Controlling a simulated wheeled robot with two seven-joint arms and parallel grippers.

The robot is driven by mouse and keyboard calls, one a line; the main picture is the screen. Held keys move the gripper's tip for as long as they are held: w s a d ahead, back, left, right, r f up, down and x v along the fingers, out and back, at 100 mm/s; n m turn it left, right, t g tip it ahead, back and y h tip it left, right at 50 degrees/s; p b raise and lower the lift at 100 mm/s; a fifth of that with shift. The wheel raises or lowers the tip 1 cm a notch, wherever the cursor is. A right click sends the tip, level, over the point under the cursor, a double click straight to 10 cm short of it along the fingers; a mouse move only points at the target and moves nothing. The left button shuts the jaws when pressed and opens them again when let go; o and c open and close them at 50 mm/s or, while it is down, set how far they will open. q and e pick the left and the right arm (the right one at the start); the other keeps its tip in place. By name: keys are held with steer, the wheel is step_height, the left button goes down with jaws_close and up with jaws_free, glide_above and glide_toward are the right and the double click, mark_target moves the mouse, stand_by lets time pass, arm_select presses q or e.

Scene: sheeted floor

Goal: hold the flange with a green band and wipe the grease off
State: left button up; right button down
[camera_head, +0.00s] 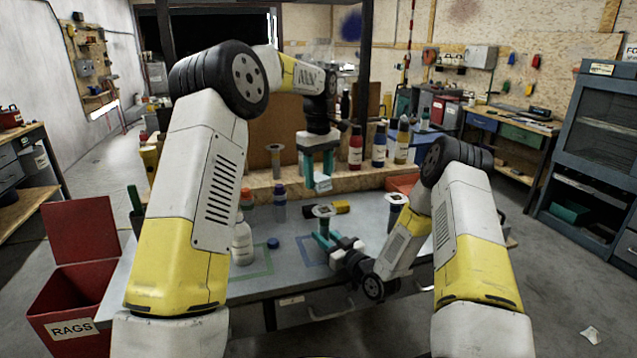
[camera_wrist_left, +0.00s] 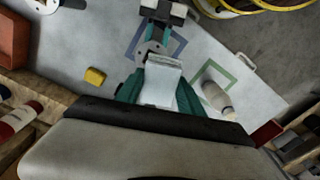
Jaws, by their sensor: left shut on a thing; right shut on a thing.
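My left gripper (camera_head: 320,168) is shut on a pale folded cloth (camera_head: 322,183), which hangs above the table; the cloth (camera_wrist_left: 162,84) also fills the space between the teal fingers in the left wrist view. My right gripper (camera_head: 326,238) is shut on a grey metal flange (camera_head: 324,211), held upright with its disc on top, below the cloth. The flange (camera_wrist_left: 149,50) shows partly behind the cloth's edge in the left wrist view. I cannot make out a green band or grease on it. Whether cloth and flange touch is unclear.
A red rags bin (camera_head: 75,300) stands left.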

mark_target(318, 212)
stand_by(0.8)
arm_select(q)
steer(key=shift+f, duration=3.4)
steer(key=shift+w+d+f, duration=0.35)
steer(key=shift+d+f, duration=0.3)
steer(key=shift+d, duration=0.05)
steer(key=shift+c, duration=0.5)
steer(key=shift+w+d, duration=0.25)
steer(key=shift+d, duration=0.35)
steer(key=shift+w+d, duration=0.2)
steer(key=shift+d, duration=0.4)
steer(key=shift+s+a, duration=0.25)
steer(key=shift+a, duration=0.35)
steer(key=shift+s+a, duration=0.25)
steer(key=shift+a, duration=0.4)
steer(key=shift+s+a, duration=0.25)
steer(key=shift+a, duration=0.35)
steer(key=shift+a+r, duration=0.1)
steer(key=shift+r, duration=3.95)
